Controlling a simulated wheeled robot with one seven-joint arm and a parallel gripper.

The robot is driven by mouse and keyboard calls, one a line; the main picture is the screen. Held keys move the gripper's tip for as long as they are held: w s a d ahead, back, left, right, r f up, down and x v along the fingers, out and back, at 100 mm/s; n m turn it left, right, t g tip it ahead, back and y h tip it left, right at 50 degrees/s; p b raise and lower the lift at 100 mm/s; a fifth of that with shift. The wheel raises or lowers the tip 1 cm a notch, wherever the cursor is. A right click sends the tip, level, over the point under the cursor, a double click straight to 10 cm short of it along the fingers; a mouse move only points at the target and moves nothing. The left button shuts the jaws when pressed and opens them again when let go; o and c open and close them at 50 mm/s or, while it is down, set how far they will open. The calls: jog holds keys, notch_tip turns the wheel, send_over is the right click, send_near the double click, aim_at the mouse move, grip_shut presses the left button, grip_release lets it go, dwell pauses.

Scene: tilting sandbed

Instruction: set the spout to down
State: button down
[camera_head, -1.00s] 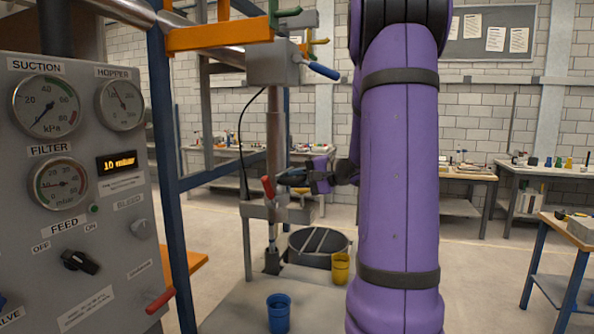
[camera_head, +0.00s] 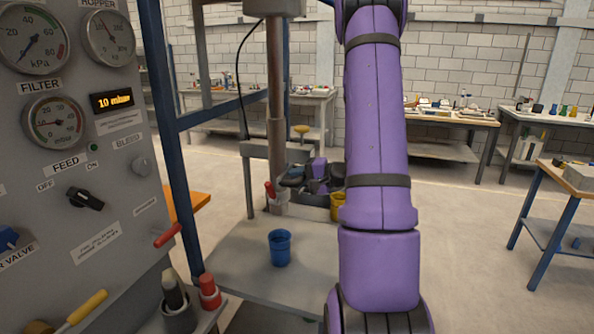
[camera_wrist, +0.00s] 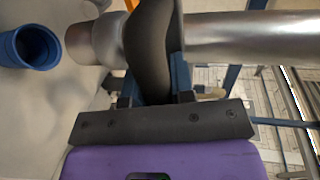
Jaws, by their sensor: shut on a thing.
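The spout assembly shows in the wrist view as a short silver metal end (camera_wrist: 92,42) joined to a dark sleeve (camera_wrist: 150,45) and a long silver pipe. My gripper (camera_wrist: 155,92) is shut around the dark sleeve. The spout's angle is partly hidden there by my gripper. The metal end points toward a blue cup in the wrist view.
A blue cup (camera_head: 281,248) stands on the grey table (camera_head: 235,262) in front of the fitting. A yellow cup (camera_head: 337,203) is right of my gripper, partly behind my arm. The control panel (camera_head: 110,165) stands close at left, with a blue post beside it.

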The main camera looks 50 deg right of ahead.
jog(key=c, duration=1.2)
grip_release()
jog(key=shift+c, duration=0.2)
jog(key=v, duration=1)
jog(key=shift+s+d, duration=0.15)
jog(key=shift+s, duration=0.25)
